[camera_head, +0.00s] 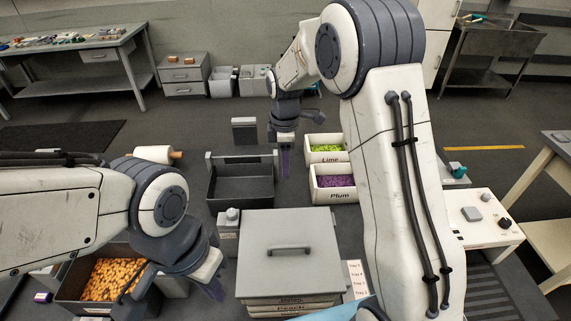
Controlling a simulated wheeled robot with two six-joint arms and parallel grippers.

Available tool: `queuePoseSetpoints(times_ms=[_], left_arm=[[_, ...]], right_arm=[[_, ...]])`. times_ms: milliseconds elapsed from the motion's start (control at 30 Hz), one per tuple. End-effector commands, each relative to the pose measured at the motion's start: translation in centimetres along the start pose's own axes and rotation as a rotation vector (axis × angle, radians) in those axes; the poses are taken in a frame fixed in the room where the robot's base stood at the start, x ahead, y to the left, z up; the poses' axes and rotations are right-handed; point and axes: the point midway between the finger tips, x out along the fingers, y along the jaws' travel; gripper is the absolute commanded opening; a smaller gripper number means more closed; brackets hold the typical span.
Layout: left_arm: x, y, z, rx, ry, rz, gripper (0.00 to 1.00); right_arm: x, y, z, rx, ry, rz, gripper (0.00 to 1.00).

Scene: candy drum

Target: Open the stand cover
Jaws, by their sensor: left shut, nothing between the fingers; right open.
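The stand cover is a grey flat lid (255,250) with a dark bar handle (289,248) on top. It lies closed over the stand, whose stacked pale trays (290,306) show at the front edge, one labelled Peach. My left gripper (214,289) is shut and empty, low beside the left side of the stand and apart from the handle. My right gripper (285,165) is open and empty, pointing down beyond the back edge of the cover, near the dark tray. Its fingers appear nearly in line, so the gap is hard to see.
An empty dark tray (238,195) lies behind the stand. Lime (310,142) and Plum (318,195) bins stand at right of it. A bin of orange candies (65,292) is at lower left. A white control box (490,232) stands at right. A small grey canister (232,215) adjoins the stand's back left.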

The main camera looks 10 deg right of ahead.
Motion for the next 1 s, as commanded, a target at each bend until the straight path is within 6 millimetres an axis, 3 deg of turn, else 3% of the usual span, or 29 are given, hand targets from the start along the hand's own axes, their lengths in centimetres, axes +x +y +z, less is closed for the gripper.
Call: queuePoseSetpoints(times_ms=[133,433,467,567,1000], left_arm=[[-0.34,0.02,-0.02,0.0,0.0,0.0,0.0],[-0.31,0.02,-0.02,0.0,0.0,0.0,0.0],[-0.31,0.02,-0.02,0.0,0.0,0.0,0.0],[-0.31,0.02,-0.01,0.0,0.0,0.0,0.0],[-0.31,0.02,-0.01,0.0,0.0,0.0,0.0]], right_arm=[[1.15,-0.02,0.11,0.001,0.0,0.0,0.47],[1.45,-0.01,0.2,0.003,0.0,0.001,0.47],[1.44,-0.01,0.2,0.003,0.0,0.001,0.4],[1.43,-0.01,0.22,0.003,0.0,0.001,0.01],[1.41,-0.01,0.21,0.003,0.0,0.001,0.0]])
